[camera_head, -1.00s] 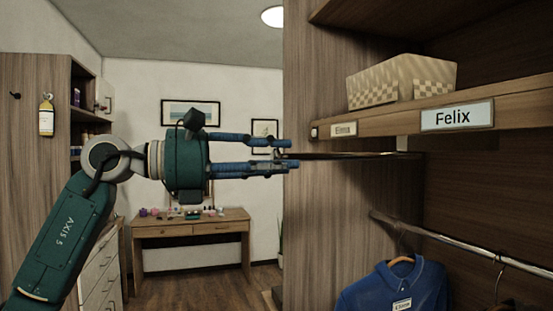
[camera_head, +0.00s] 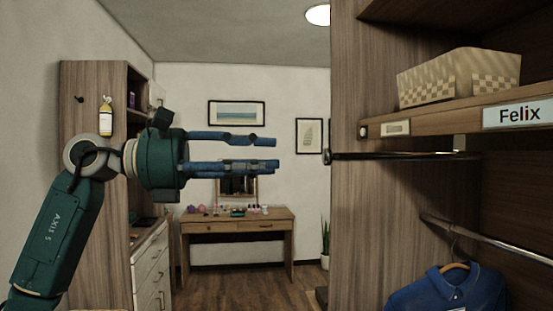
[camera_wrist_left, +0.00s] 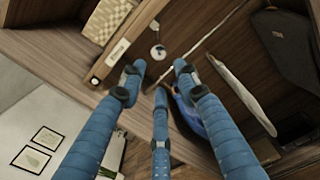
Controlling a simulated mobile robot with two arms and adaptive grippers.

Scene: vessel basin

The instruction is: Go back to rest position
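My left gripper (camera_head: 277,153) points right in the middle of the head view, with its blue fingers spread and nothing between them. It is left of the wardrobe's side panel (camera_head: 362,215) and apart from the metal rail (camera_head: 405,155) under the shelf. In the left wrist view the open fingers (camera_wrist_left: 160,85) face the wardrobe interior, with a blue shirt beyond them. My right gripper is not in either view.
A shelf (camera_head: 440,122) with a "Felix" label holds a woven basket (camera_head: 458,78). A blue shirt (camera_head: 450,290) hangs below on a lower rail (camera_head: 490,242). A desk (camera_head: 235,226) with small items stands at the back. Wooden floor lies before it.

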